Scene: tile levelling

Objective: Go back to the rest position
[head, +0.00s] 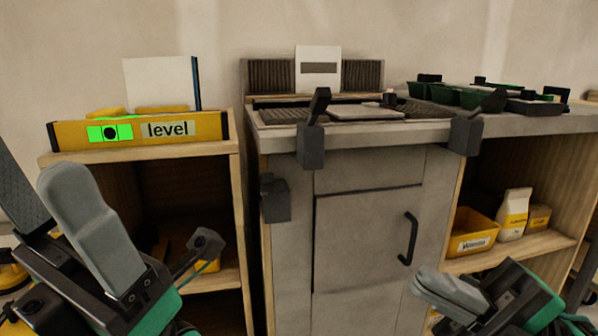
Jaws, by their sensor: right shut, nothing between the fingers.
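My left gripper (34,172) is at the lower left, in front of the left shelf. Its two fingers stand apart with nothing seen between them. My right gripper (428,281) is at the lower right, in front of the grey cabinet front and below the door handle. Its fingers are together and hold nothing. Both grippers are clear of the worktop.
A yellow level (126,130) with a green display lies on the left shelf unit (80,156). A grey tile (366,112) lies on the central worktop (290,128), with dark clamps at its front edge. Green trays (460,97) stand right. A yellow bin (471,237) sits below.

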